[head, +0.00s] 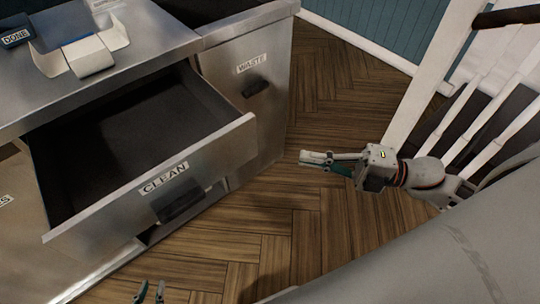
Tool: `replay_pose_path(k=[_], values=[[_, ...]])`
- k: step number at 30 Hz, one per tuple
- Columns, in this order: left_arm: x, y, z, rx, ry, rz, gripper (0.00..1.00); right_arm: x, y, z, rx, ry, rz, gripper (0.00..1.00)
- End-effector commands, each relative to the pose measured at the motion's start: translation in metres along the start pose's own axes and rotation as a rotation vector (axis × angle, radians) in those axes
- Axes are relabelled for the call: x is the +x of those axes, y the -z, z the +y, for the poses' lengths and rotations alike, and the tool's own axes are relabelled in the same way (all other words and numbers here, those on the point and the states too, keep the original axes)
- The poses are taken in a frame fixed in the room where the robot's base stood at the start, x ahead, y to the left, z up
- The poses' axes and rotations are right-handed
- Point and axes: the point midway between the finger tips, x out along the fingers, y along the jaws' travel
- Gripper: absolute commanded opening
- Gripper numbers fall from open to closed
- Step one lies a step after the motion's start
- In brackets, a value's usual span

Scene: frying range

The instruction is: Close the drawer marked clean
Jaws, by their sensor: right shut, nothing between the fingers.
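The drawer marked CLEAN (218,152) is pulled out from the steel counter on the left, and its inside looks empty. Its dark handle (180,204) sits on the front below the CLEAN label (164,178). My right gripper (304,158) is shut and empty, over the floor to the right of the drawer front and apart from it. My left gripper (150,292) shows only its fingertips at the bottom edge, below the drawer front. They are spread apart with nothing seen between them; the rest is out of frame.
A closed front marked WASTE (251,65) with a dark handle is right of the drawer. An open carton (85,50) and a DONE sign (16,37) are on the counter (150,40). White railings (430,70) stand at right. The wooden floor (310,100) between is clear.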

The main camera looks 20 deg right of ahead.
Motion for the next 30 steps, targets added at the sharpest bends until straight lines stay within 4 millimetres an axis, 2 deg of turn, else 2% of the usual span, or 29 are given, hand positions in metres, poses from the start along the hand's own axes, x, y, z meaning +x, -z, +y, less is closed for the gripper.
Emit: replay_pose_path(k=[3, 8, 14, 25, 30], values=[[0.001, -0.003, 0.001, 0.001, -0.001, -0.002, 0.21, -0.002, 0.01, -0.002, -0.069, 0.037, 0.084, 0.0], [0.0, -0.002, 0.002, 0.002, -0.001, -0.001, 0.21, 0.005, 0.014, 0.0, -0.087, 0.042, 0.106, 0.0], [0.0, -0.002, 0.003, 0.002, -0.004, -0.001, 0.21, 0.034, 0.016, 0.0, -0.088, 0.037, 0.104, 0.0], [-0.002, 0.001, 0.002, 0.001, -0.003, 0.002, 0.21, 0.1, 0.023, -0.001, -0.087, 0.035, 0.103, 0.0], [-0.002, -0.004, 0.004, 0.0, -0.005, -0.005, 0.21, 0.115, 0.008, -0.003, -0.084, 0.04, 0.102, 0.0]])
